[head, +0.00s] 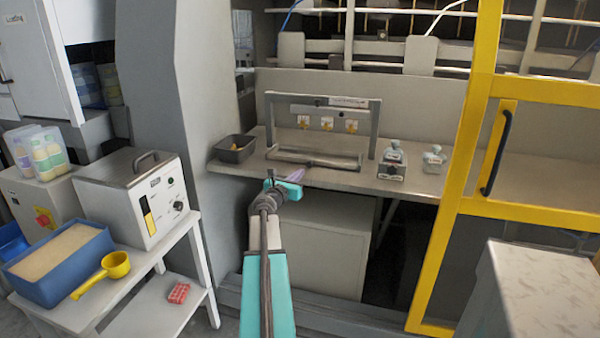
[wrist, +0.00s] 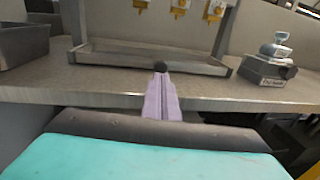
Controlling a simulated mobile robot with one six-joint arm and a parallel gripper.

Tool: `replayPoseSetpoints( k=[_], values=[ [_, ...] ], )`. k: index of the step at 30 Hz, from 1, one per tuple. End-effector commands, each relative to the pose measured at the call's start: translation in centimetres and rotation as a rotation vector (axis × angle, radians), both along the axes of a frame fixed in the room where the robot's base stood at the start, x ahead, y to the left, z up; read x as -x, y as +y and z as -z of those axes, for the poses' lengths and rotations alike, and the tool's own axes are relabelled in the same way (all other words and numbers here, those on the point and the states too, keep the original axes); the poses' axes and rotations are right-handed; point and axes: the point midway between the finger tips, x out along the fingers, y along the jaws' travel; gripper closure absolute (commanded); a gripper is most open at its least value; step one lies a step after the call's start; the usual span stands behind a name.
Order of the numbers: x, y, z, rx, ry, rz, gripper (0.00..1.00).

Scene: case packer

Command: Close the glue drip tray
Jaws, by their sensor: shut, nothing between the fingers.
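The glue drip tray (head: 314,159) is a shallow grey metal tray on the bench, below a grey frame with yellow-marked glue nozzles. In the wrist view the tray (wrist: 110,58) lies ahead of my gripper, with its front edge near the bench's front edge. A dark round knob (wrist: 160,66) shows at the middle of its front. My gripper (wrist: 161,76) has pale purple fingers, shut and empty, pointing at the knob. I cannot tell whether the fingertips touch it. In the head view my gripper (head: 295,175) is at the bench's front edge, just before the tray.
A dark bin (head: 236,150) stands on the bench left of the frame (head: 375,125). Two small devices, one of them grey (head: 392,165), stand to the right. A yellow-framed door (head: 490,150) is further right. A white cart (head: 150,285) with several items is at left.

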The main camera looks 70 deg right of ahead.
Motion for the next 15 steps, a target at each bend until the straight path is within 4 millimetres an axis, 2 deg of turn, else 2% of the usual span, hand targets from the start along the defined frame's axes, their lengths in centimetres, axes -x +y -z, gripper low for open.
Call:
replayPoseSetpoints(
  k=[1,15],
  values=[
    [0.0,0.8,0.0,0.000,0.000,-0.001,1.00],
    [-0.5,5.7,0.0,-0.001,-0.001,-0.003,1.00]
  ],
)
